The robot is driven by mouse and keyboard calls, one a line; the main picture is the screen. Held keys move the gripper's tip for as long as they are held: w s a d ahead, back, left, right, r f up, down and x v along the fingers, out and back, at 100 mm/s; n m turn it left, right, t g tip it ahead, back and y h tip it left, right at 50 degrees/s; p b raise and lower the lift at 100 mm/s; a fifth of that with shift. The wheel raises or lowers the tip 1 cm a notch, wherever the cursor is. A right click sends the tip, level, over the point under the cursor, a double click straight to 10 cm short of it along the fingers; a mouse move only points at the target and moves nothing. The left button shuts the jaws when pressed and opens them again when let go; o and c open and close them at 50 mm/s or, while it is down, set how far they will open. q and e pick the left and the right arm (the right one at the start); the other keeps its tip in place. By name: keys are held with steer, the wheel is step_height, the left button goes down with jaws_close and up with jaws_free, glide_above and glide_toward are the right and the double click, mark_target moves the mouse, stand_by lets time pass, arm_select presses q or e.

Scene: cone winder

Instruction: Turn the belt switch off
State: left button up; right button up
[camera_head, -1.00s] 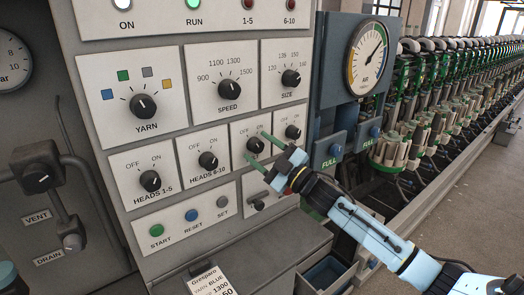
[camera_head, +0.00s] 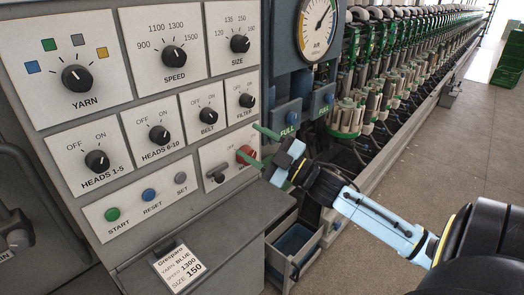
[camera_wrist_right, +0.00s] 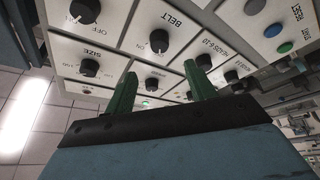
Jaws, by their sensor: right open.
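The belt switch (camera_head: 208,115) is a black round knob in the panel's lower row, between the heads 6-10 knob (camera_head: 159,135) and the filter knob (camera_head: 246,100), with OFF and ON printed above it. Its pointer is too small to read surely. My right gripper (camera_head: 256,146) is open and empty, its green fingers apart, to the lower right of the belt switch and in front of the panel. In the right wrist view the picture is upside down; the belt switch (camera_wrist_right: 159,41) lies beyond the open fingers (camera_wrist_right: 160,70). My left gripper is out of view.
A red button (camera_head: 245,153) and a small lever (camera_head: 214,173) sit by the right gripper. Start (camera_head: 112,214), reset and set buttons are lower left. A sloping ledge (camera_head: 205,235) juts out below. Blue FULL boxes (camera_head: 288,116) stand right of the panel.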

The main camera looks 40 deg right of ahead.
steer(key=shift+v, duration=0.95)
